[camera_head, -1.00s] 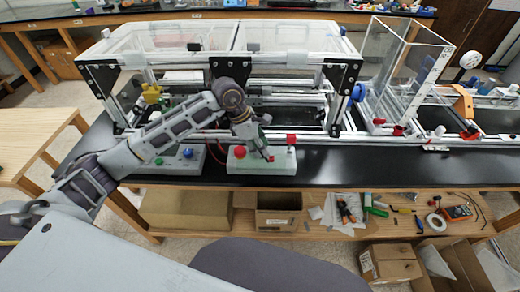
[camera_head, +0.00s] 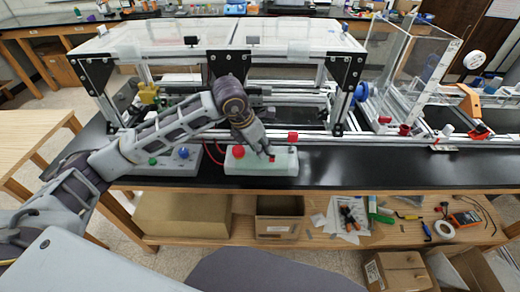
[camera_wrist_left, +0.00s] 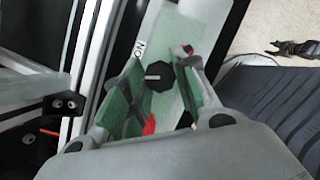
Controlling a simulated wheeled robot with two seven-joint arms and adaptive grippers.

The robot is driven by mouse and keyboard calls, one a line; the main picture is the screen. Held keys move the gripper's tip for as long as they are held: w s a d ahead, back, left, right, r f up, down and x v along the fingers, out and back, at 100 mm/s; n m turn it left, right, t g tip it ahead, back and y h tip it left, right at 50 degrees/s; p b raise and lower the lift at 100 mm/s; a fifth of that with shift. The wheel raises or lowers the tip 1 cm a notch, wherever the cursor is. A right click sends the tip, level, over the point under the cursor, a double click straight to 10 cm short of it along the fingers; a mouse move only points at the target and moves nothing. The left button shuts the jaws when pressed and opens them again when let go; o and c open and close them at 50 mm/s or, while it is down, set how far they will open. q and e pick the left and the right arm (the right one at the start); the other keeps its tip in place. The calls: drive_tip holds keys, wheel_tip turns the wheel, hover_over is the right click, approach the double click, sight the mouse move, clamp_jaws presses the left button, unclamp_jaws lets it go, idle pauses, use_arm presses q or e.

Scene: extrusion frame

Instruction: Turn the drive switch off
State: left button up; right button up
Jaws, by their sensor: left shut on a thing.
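The drive control box (camera_head: 262,167) is a pale green box on the front of the black bench, with a round red button (camera_head: 238,152) at its left. My left gripper (camera_head: 268,152) reaches down over its right half. In the left wrist view, a dark knob with a white mark (camera_wrist_left: 155,77), which looks like the drive switch, lies between my green-padded fingers (camera_wrist_left: 165,95). An "ON" label (camera_wrist_left: 140,47) shows beside it. The gripper is shut on this knob; the exact contact is partly hidden.
A grey box with blue and green buttons (camera_head: 168,162) stands left of the control box. The metal extrusion frame (camera_head: 210,135) rises close behind. The black bench to the right (camera_head: 390,170) is mostly clear.

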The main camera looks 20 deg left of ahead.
use_arm(q)
drive_tip(key=shift+d+n+b, duration=0.1)
drive_tip(key=shift+n+b, duration=0.55)
drive_tip(key=shift+n, duration=0.25)
drive_tip(key=shift+t+y, duration=0.3)
drive_tip(key=shift+n+y+b, duration=0.5)
drive_tip(key=shift+n+b, duration=0.5)
drive_tip(key=shift+n, duration=0.5)
use_arm(e)
drive_tip(key=shift+t, duration=0.3)
drive_tip(key=shift+w+a+f, duration=0.15)
drive_tip(key=shift+w+f, duration=0.15)
drive_tip(key=shift+w, duration=0.4)
drive_tip(key=shift+w+a+f, duration=0.2)
drive_tip(key=shift+w+f, duration=0.15)
drive_tip(key=shift+w, duration=0.35)
drive_tip(key=shift+w+a+f, duration=0.15)
drive_tip(key=shift+w+f, duration=0.15)
drive_tip(key=shift+w, duration=0.4)
use_arm(q)
drive_tip(key=o, duration=1)
drive_tip(key=shift+v, duration=6)
